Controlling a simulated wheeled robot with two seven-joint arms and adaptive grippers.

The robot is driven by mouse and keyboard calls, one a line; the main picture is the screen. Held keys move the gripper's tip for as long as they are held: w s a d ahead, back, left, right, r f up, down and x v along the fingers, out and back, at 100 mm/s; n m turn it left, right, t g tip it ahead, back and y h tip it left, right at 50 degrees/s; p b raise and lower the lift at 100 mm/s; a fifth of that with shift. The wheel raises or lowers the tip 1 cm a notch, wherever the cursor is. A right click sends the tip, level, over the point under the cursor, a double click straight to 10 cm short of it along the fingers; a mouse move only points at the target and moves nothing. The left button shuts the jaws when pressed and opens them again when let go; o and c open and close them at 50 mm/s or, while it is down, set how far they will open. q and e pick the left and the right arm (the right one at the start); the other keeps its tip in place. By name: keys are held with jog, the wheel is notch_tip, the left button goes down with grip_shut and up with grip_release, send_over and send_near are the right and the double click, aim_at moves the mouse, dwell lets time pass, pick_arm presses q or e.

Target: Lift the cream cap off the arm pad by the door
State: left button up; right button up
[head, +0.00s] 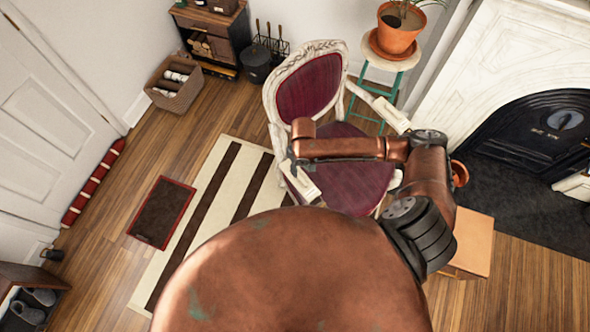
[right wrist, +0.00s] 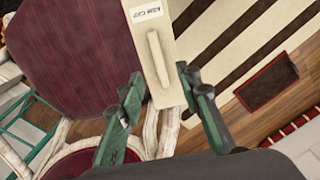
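The cream cap (head: 303,184) lies on the chair's arm pad on the door side. In the right wrist view the cap (right wrist: 172,85) is a long flat cream piece with a small printed label (right wrist: 146,12) and a raised bar grip (right wrist: 158,60). My right gripper (head: 291,165) is over this arm. In the right wrist view its green fingers (right wrist: 159,87) are open, one on each side of the cap, with nothing clasped. I cannot tell how high they are above it. The pad under the cap is hidden. My left gripper is not in view.
The chair has a burgundy seat (head: 345,180) and a carved pale frame. Its other arm (head: 390,114) is near the fireplace (head: 530,125). A plant pot (head: 398,38) stands on a stool behind. A striped rug (head: 213,200) and a dark mat (head: 161,212) lie toward the door (head: 45,120).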

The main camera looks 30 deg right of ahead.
aim_at(301, 177)
jog(key=shift+d, duration=0.3)
notch_tip(301, 177, down, 3)
jog(key=shift+a+f, duration=0.1)
jog(key=shift+f, duration=0.1)
notch_tip(301, 177, down, 2)
jog(key=shift+s+a+f+b, duration=0.1)
jog(key=shift+a+f+b, duration=0.05)
jog(key=shift+f+b, duration=0.15)
jog(key=shift+f, duration=0.65)
jog(key=c, duration=0.8)
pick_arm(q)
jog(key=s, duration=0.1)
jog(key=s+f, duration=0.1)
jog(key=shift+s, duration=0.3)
pick_arm(e)
grip_shut()
